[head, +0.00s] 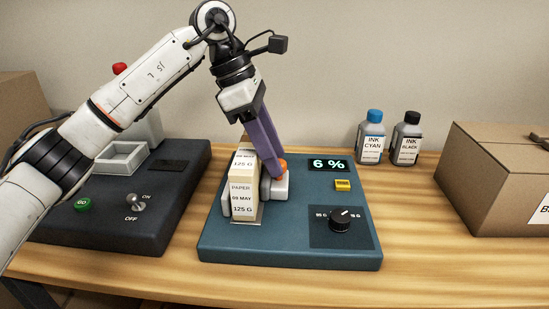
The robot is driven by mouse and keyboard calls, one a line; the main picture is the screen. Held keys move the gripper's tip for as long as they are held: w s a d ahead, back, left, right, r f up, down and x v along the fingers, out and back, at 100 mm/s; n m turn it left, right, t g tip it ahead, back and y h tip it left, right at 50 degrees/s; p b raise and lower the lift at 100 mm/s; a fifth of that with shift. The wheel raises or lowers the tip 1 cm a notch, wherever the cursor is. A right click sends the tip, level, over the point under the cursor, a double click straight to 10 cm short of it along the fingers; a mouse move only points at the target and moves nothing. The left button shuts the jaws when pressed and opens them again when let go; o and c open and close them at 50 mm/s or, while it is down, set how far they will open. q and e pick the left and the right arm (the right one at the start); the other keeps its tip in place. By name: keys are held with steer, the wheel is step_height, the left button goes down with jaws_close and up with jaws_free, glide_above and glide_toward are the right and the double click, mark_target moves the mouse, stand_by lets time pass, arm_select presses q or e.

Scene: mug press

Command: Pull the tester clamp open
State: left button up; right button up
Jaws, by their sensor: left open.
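The tester (290,250) is a teal box on the table. Its clamp has a white right jaw (280,187) with an orange part on top, and part of a white left jaw (226,203). A cream paper block (244,195), labelled "PAPER 09 MAY 125 G", stands upright between the jaws. My left gripper (272,169) points down with its purple fingers at the orange part and the right jaw. It is open. I cannot tell whether the fingers touch the jaw, as they partly hide it. My right gripper is not in view.
The tester has a display (328,164) reading 6 %, a yellow button (342,185) and a black knob (340,219). A dark machine (140,235) with a toggle switch stands left. Two ink bottles (370,140) (406,142) and a cardboard box (490,185) stand right.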

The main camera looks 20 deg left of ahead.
arm_select(q)
steer(key=shift+w+d+f, duration=0.1)
steer(key=shift+d+f, duration=0.1)
steer(key=shift+f, duration=0.25)
arm_select(e)
steer(key=shift+a, duration=0.1)
arm_select(q)
steer(key=shift+c, duration=0.4)
jaws_close()
steer(key=shift+w+d+r+p, duration=0.1)
steer(key=shift+d+r+p, duration=0.1)
steer(key=shift+d+p, duration=0.25)
steer(key=shift+w+d+p, duration=0.15)
steer(key=shift+d+p, duration=0.15)
steer(key=shift+d, duration=0.2)
steer(key=shift+w+d+p, duration=0.15)
steer(key=shift+d+p, duration=0.1)
steer(key=shift+d, duration=0.25)
steer(key=shift+f, duration=0.15)
steer(key=shift+o, duration=0.4)
jaws_free()
steer(key=shift+d, duration=0.1)
arm_select(e)
steer(key=shift+s+d+r, duration=0.1)
steer(key=shift+d+r, duration=0.05)
steer(key=shift+d, duration=0.15)
steer(key=shift+r, duration=0.15)
